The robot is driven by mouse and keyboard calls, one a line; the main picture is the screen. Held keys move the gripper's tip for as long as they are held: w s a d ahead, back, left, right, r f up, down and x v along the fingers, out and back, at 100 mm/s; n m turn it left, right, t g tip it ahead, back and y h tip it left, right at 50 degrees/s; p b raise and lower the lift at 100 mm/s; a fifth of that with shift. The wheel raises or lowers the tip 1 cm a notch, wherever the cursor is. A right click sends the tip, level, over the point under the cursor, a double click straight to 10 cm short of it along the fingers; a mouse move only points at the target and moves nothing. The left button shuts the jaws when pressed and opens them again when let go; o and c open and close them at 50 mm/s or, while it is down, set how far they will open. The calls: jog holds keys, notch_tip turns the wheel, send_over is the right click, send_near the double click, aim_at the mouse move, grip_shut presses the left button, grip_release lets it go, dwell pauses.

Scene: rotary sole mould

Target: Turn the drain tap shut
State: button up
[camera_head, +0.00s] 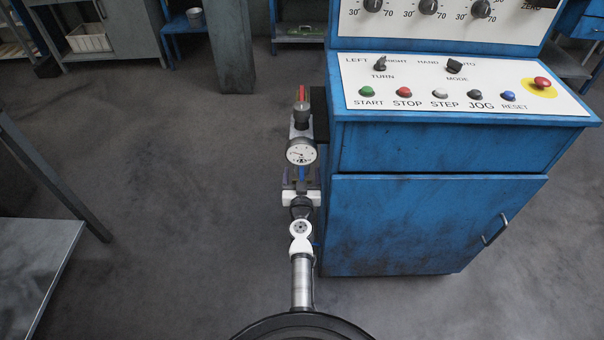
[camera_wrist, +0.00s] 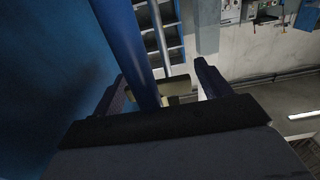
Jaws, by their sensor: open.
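My gripper (camera_head: 301,182) is at the left side of the blue cabinet, just below the round white gauge (camera_head: 301,152) in the head view. In the wrist view my gripper (camera_wrist: 162,74) is open, with one dark finger on each side. A blue upright rod or bowl (camera_wrist: 137,50) and a small tan, brass-like piece (camera_wrist: 180,87) show between the fingers. The tan piece may be the drain tap; I cannot tell for sure, nor how its handle is turned. Contact with the fingers cannot be made out. In the head view my gripper and the gauge hide this spot.
The blue cabinet (camera_head: 430,225) stands close on the right, with a control panel (camera_head: 450,90) on top. A red-handled fitting (camera_head: 301,105) sits above the gauge. The floor (camera_head: 170,170) to the left is clear up to a grey table (camera_head: 35,260).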

jog(key=shift+c, duration=0.5)
jog(key=c, duration=0.9)
